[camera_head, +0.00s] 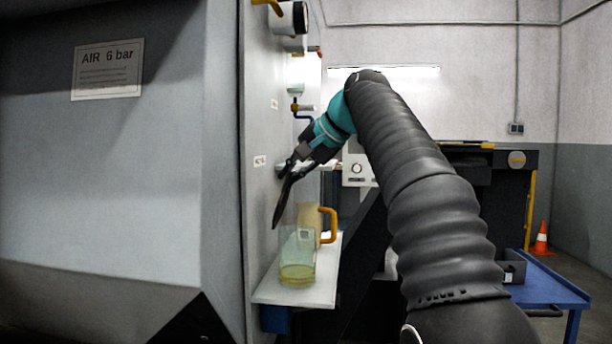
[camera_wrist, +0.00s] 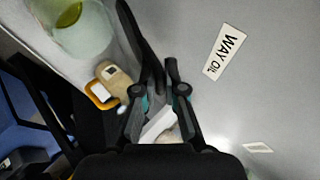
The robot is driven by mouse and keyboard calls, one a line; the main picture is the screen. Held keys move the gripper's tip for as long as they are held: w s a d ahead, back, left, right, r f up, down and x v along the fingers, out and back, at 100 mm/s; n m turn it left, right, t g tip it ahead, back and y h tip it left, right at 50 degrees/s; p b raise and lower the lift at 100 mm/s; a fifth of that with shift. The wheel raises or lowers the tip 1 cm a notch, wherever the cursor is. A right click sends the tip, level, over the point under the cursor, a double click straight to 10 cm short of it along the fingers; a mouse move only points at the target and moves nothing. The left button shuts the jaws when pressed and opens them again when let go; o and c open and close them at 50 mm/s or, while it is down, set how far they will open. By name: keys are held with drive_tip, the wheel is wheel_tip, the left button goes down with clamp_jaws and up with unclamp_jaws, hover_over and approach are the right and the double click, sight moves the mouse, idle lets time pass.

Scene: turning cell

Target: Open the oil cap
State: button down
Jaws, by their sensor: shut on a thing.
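My gripper (camera_head: 288,172) is beside the upright machine panel, above the small shelf, and points down and left. Its fingers (camera_wrist: 166,78) are close together on a long dark piece (camera_head: 282,205), which slants down from them beside the panel. This piece also shows in the wrist view (camera_wrist: 136,35). I cannot tell whether it is part of the oil cap; no cap shows clearly apart from the gripper. The WAY OIL label (camera_wrist: 224,50) is on the panel, right of the fingers in the wrist view. A white part (camera_wrist: 158,124) shows between the gripper's links.
A shelf (camera_head: 322,291) below my gripper bears a clear beaker (camera_head: 297,257) with yellowish liquid and a beige jug with a yellow handle (camera_head: 331,226). Fittings (camera_head: 289,18) stick out higher on the panel. A blue table (camera_head: 555,288) and an orange cone (camera_head: 541,240) stand right.

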drive_tip(key=shift+w+a+g+h, duration=0.15)
drive_tip(key=shift+a+g+h, duration=0.25)
drive_tip(key=shift+a+h, duration=0.3)
drive_tip(key=shift+a, duration=0.2)
drive_tip(key=shift+w+a+r, duration=0.1)
drive_tip(key=shift+w+a, duration=0.05)
drive_tip(key=shift+a, duration=0.5)
drive_tip(key=c, duration=1.2)
unclamp_jaws()
drive_tip(key=shift+c, duration=0.2)
drive_tip(key=shift+d+r, duration=0.1)
